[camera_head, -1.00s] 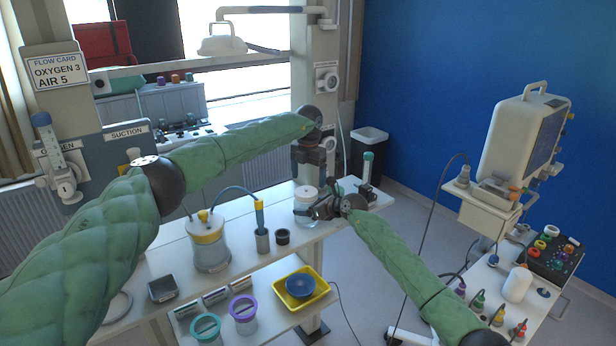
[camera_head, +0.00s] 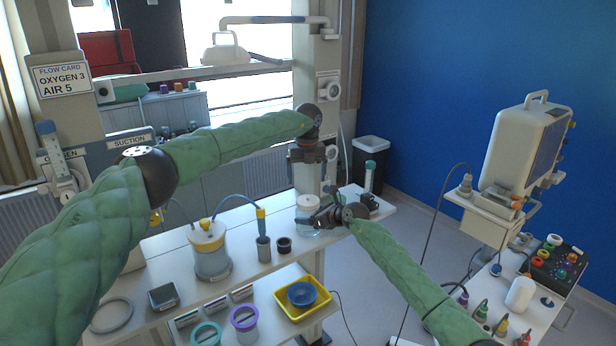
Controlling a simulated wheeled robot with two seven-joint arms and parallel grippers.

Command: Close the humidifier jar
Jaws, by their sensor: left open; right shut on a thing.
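The humidifier jar (camera_head: 308,229) is a clear jar with a white lid (camera_head: 308,202) on top. It stands upright near the front edge of the white shelf, below the wall post. How tightly the lid sits cannot be told. My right gripper (camera_head: 308,219) comes in from the right and is shut on the jar's side, below the lid. My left gripper (camera_head: 309,157) is open and empty, pointing down above the lid, with a clear gap between them. Its fingertips are small and dark here.
On the shelf (camera_head: 235,287) to the left stand a suction jar (camera_head: 211,255) with a yellow collar, a grey holder (camera_head: 263,248) and a small dark cup (camera_head: 283,245). A green-capped tube (camera_head: 369,177) stands right.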

